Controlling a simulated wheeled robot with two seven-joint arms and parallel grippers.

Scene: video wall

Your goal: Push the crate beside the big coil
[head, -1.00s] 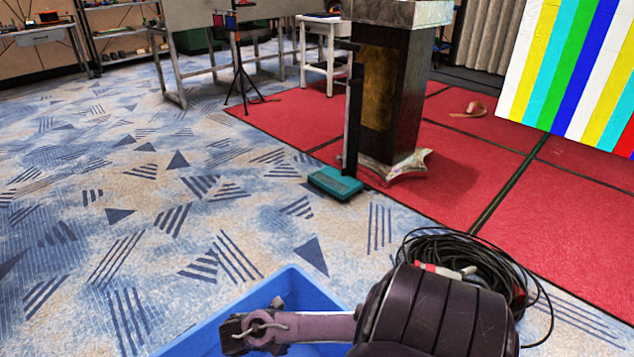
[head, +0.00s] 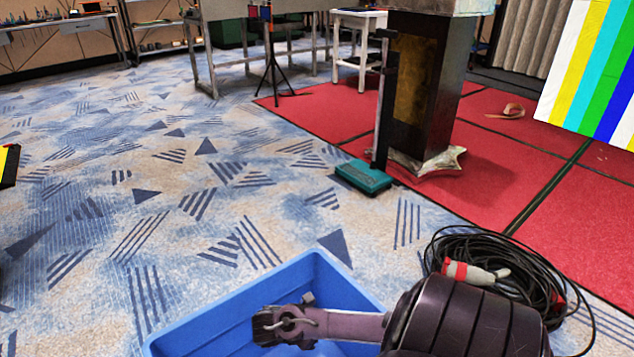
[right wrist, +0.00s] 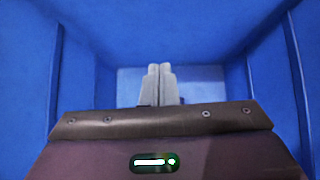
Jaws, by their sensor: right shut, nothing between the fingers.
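The blue crate (head: 215,318) is open-topped and stands on the carpet at the bottom of the head view, its near side cut off by the frame. The big coil (head: 505,275) of black cable, with a red and white plug on it, lies to the right of the crate. A strip of carpet shows between them at the crate's far side; my arm hides the nearer part. My right gripper (right wrist: 160,72) is shut and empty, with blue crate walls around it in the right wrist view. Whether its fingers touch the crate is unclear. My left gripper is out of view.
A teal-topped box (head: 362,177) with an upright post sits at the platform's edge. A tripod (head: 270,70) stands farther back. The carpet left and ahead of the crate is clear.

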